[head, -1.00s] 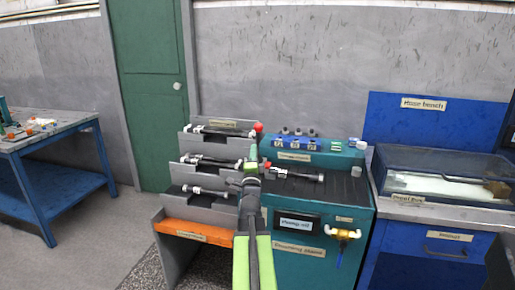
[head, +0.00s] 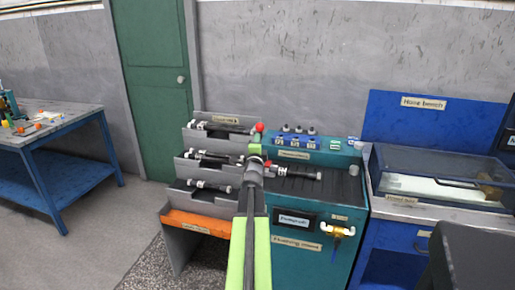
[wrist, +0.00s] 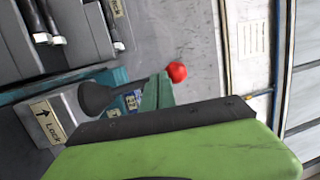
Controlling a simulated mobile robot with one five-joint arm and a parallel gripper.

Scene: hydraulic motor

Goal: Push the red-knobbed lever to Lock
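The lever's red knob (wrist: 176,71) shows in the wrist view, with a thin grey stem behind a green piece of my gripper. A Lock plate (wrist: 45,120) with an arrow is at lower left there. In the head view, a larger red knob (head: 259,127) stands above my gripper (head: 255,160), and a smaller red spot (head: 267,163) is beside it. I cannot tell which is the lever's knob. My gripper is over the front of the teal stand; contact with the lever cannot be made out. Its fingers are largely hidden, so their opening is unclear.
Grey racks (head: 185,170) with cylinders stand left of the teal flushing stand (head: 290,240). A black cylinder (head: 300,173) lies on the stand's top. The blue hose bench (head: 420,140) with a clear-lidded box is at right. A blue table (head: 70,135) is far left, with open floor between.

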